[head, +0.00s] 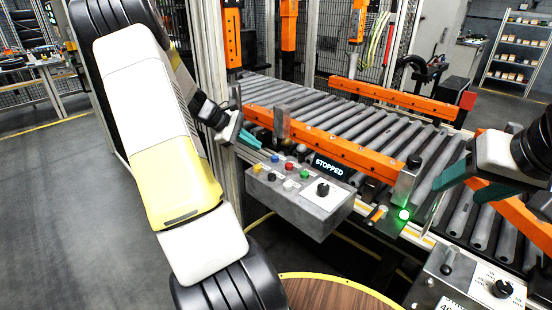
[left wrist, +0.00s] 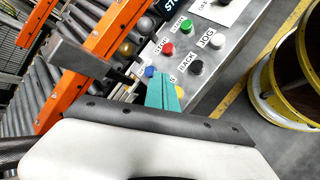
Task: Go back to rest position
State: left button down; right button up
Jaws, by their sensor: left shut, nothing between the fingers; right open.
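My left gripper (head: 256,142) is shut and empty, just above the back left end of the grey control box (head: 322,222). In the left wrist view its teal fingertips (left wrist: 162,92) are together near the blue and yellow buttons; I cannot tell whether they touch the box. The box has several coloured buttons, a black knob and a display (head: 330,167) reading STOPPED. My right gripper (head: 446,190) is open at the right, above the near side of the roller conveyor, with nothing visible between its fingers.
The roller conveyor (head: 377,127) has orange guide rails (head: 330,141) and a lit green lamp (head: 404,215). A second control panel (head: 478,278) stands at the lower right. A round wooden top (head: 330,294) with a yellow rim is at the bottom. Open floor (head: 50,190) lies left.

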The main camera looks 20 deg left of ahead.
dwell(0.4)
pick_arm(q)
jog(key=s+d+r+m+g+y, duration=0.1)
jog(key=s+d+r+m+y, duration=0.1)
jog(key=s+d+r+m, duration=0.5)
jog(key=s+d+r+m+g+y, duration=0.1)
jog(key=s+d+r+m, duration=0.3)
jog(key=d, duration=0.6)
jog(key=s+d+r+m+t, duration=0.1)
jog(key=s+d+r+m, duration=0.1)
jog(key=s, duration=0.5)
jog(key=s+d+r+m+t+y, duration=0.1)
jog(key=s+d+r+m, duration=0.2)
jog(key=s+m, duration=0.2)
jog(key=shift+s+d+y, duration=0.25)
jog(key=shift+s+y, duration=0.05)
jog(key=shift+s, duration=0.7)
